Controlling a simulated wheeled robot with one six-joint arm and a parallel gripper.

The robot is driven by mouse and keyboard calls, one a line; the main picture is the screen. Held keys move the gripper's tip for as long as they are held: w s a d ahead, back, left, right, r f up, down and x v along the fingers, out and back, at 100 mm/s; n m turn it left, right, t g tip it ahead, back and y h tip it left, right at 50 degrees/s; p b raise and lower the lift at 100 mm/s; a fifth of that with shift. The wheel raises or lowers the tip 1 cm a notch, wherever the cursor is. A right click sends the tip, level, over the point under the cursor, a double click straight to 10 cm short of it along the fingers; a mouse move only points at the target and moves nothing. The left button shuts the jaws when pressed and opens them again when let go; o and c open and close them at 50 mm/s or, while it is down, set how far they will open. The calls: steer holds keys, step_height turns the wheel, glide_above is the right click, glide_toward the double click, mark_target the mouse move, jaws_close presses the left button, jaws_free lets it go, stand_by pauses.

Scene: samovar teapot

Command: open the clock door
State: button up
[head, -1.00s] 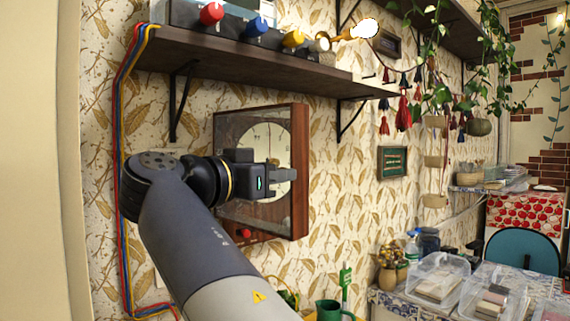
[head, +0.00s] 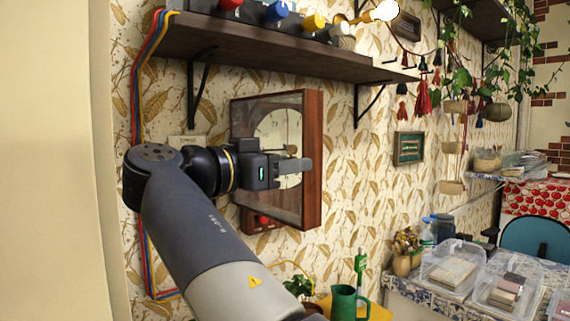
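The clock (head: 313,150) hangs on the wall under the shelf as a brown wooden box with a pale round dial behind its glazed front. Its door (head: 288,101) looks closed, though my arm covers much of its left and middle. A red knob (head: 263,220) shows at the lower left of the clock. My gripper (head: 305,165) points right in front of the dial, its fingertips near the right edge of the door in the picture. The fingers overlap in this side view, so their gap is hidden. I cannot tell whether they touch the clock.
A dark shelf (head: 270,55) with brackets and coloured knobbed items runs above the clock. A small framed picture (head: 409,148) hangs to the right. Below are a green mug (head: 344,303) and a table with clear covered boxes (head: 452,263). Bare wallpaper lies right of the clock.

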mark_target(302, 103)
step_height(302, 103, up, 10)
steer(key=p, duration=0.4)
steer(key=shift+p, duration=0.35)
